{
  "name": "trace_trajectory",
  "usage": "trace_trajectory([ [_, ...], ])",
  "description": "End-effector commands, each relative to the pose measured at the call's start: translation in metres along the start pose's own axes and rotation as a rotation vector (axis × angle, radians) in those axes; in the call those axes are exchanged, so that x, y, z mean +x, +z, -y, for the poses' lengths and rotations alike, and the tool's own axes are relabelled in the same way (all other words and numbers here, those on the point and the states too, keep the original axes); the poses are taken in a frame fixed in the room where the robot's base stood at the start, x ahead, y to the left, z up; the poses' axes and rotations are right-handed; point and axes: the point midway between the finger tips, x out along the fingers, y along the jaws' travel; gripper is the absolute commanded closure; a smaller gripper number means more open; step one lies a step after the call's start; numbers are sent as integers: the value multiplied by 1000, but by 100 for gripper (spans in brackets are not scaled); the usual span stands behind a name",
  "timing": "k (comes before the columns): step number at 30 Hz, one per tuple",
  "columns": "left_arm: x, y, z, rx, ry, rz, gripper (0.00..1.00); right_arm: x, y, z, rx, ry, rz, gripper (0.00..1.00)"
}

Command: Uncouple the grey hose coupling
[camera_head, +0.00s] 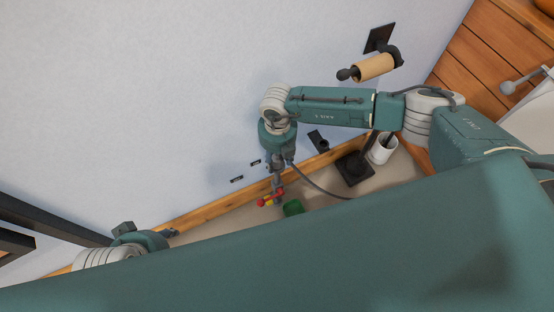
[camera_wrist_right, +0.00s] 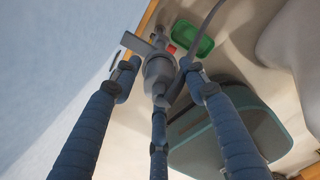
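The grey hose coupling (camera_wrist_right: 159,72), with a side lever and a grey hose, shows in the right wrist view between the fingers of my right gripper (camera_wrist_right: 159,82). The three blue fingers are spread around it, with small gaps seeming to show at the side fingers; contact at the lower finger is unclear. In the head view my right gripper (camera_head: 277,172) points down near the wall, above a red and yellow fitting (camera_head: 269,201); the coupling is hard to make out there. My left gripper (camera_head: 171,233) is at lower left, mostly hidden by its own arm.
A green dish (camera_head: 293,208) lies on the floor beside the fitting; it also shows in the wrist view (camera_wrist_right: 187,38). A black-based stand (camera_head: 354,168) and a white container (camera_head: 382,149) are to the right.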

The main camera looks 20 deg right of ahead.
Motion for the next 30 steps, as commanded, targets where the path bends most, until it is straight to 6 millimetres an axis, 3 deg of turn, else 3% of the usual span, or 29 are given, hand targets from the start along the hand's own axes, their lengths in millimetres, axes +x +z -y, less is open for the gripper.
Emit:
trace_trajectory([
  [1, 0, 0, 0, 0, 0, 0, 60, 0, 0, 0, 0, 0, 0, 71],
  [6, 0, 0, 0, 0, 0, 0, 60, 0, 0, 0, 0, 0, 0, 100],
  [12, 2, 0, 0, 0, 0, 0, 60, 0, 0, 0, -33, 0, 0, 100],
  [24, 13, 4, -1, 0, 1, 0, 60, -1, 0, -2, -454, -3, 3, 100],
  [30, 14, 5, -1, 0, 1, 0, 60, -3, 1, -3, -537, -2, 6, 100],
])
